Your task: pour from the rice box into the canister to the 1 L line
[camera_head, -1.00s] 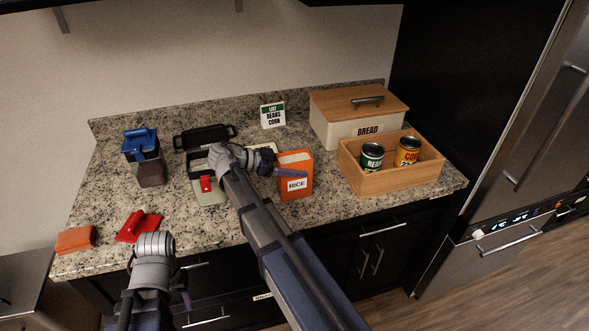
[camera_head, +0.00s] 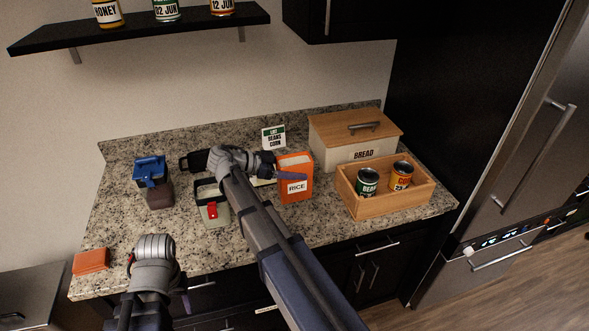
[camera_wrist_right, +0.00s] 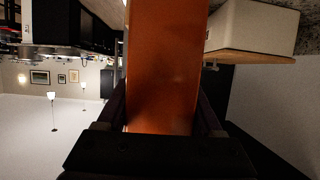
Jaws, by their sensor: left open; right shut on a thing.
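In the right wrist view the box (camera_wrist_right: 163,65) fills the space between the fingers. The canister (camera_head: 216,212), pale with a dark rim and red clip, stands open to the left of the box, partly behind my right arm. Its fill level and 1 L line cannot be made out. My left gripper (camera_head: 185,298) is open and empty, low at the front left.
A blue-lidded container (camera_head: 153,180) stands left of the canister, and an orange-brown block (camera_head: 91,261) lies at the front left. A wooden crate (camera_head: 390,208) with two cans and a bread box (camera_head: 350,154) stand at right. A dark object (camera_head: 193,160) lies behind the canister.

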